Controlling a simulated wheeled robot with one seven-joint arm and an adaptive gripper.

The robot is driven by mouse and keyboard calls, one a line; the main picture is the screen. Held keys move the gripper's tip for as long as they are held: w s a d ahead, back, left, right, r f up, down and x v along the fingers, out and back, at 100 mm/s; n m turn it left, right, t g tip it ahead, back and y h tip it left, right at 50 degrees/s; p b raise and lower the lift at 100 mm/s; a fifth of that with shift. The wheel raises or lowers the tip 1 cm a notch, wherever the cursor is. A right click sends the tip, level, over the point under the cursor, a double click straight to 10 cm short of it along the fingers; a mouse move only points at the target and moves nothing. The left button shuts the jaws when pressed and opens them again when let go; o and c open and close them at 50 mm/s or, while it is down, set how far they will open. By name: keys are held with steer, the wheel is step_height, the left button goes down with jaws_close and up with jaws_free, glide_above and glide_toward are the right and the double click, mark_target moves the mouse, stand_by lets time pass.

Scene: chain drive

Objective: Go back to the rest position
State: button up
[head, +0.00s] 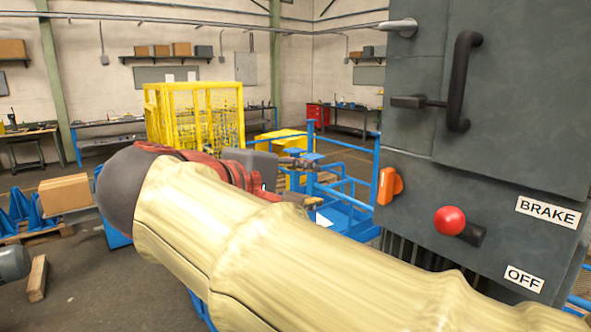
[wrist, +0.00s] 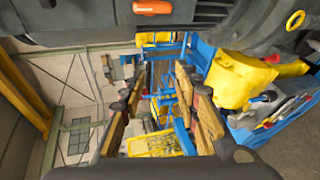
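My arm in a pale yellow sleeve crosses the head view from the lower right to the left, then bends back at a dark elbow. My gripper (head: 303,164) is small and partly hidden behind the arm, left of the grey cabinet (head: 470,175). In the wrist view my gripper (wrist: 160,100) shows two brown fingers set well apart, with nothing between them. The orange handle (head: 389,186) and red knob (head: 450,220) are on the cabinet front, apart from my gripper. An orange part also shows at the top of the wrist view (wrist: 152,7).
The cabinet has a black door handle (head: 462,80) and BRAKE (head: 548,211) and OFF (head: 524,278) labels. Blue railings (head: 345,195) stand left of it, with a yellow cage (head: 195,115) behind. A cardboard box (head: 64,193) sits at left. Open floor shows at lower left.

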steer(key=s+d+f+m+g+y, duration=0.1)
steer(key=s+d+f+g+y, duration=0.3)
steer(key=f, duration=1)
steer(key=s+f+m+g+y, duration=0.25)
steer(key=s+f, duration=0.35)
steer(key=f, duration=0.7)
steer(key=s+d+f+m+y+b, duration=0.25)
steer(key=s+d+f+m, duration=0.3)
steer(key=s+f, duration=0.4)
steer(key=d+m, duration=0.2)
steer(key=d, duration=0.4)
steer(key=shift+s+d+f, duration=0.15)
steer(key=shift+s+d, duration=0.1)
steer(key=shift+d, duration=0.1)
